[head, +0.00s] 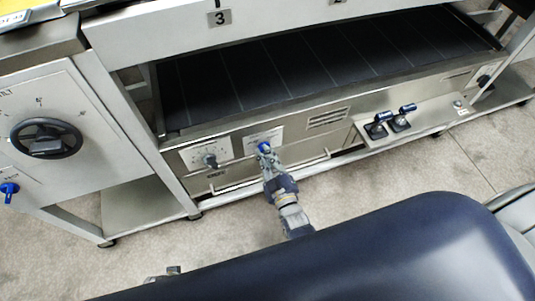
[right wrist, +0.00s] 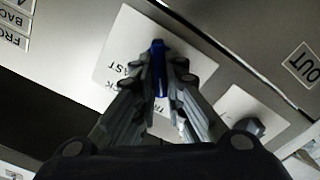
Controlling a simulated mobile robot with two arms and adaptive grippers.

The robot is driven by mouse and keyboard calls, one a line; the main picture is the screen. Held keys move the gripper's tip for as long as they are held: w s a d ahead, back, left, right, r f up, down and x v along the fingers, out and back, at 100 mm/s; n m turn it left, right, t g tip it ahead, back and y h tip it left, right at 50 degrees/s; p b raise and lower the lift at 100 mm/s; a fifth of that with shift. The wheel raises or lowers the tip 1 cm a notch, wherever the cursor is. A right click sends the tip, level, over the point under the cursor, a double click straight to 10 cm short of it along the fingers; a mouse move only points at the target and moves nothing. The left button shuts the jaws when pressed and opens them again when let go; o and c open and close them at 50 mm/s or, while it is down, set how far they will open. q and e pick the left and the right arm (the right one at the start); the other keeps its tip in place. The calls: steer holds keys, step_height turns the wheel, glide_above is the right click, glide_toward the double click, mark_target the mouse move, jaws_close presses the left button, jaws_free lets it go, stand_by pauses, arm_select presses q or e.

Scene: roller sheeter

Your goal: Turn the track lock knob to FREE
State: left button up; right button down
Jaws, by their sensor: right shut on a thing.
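The track lock knob is a small blue lever-shaped knob (head: 264,147) on a white label plate on the low front panel. It also shows in the right wrist view (right wrist: 157,54), between the fingers. My right gripper (head: 266,156) is shut on this blue knob; it also shows in the right wrist view (right wrist: 160,75). The fingers hide the rest of the lettering. A grey part at the bottom edge (head: 165,273) may be my left gripper, mostly hidden.
A grey knob (head: 210,160) on its own plate sits just left of the blue knob. A handle bar (head: 270,174) runs below. A black handwheel (head: 46,138) is at far left.

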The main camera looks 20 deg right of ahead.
steer(key=shift+n, duration=0.9)
steer(key=shift+f, duration=0.1)
steer(key=c, duration=1.7)
jaws_free()
steer(key=shift+o, duration=0.2)
steer(key=s, duration=1.2)
steer(key=shift+d, duration=0.15)
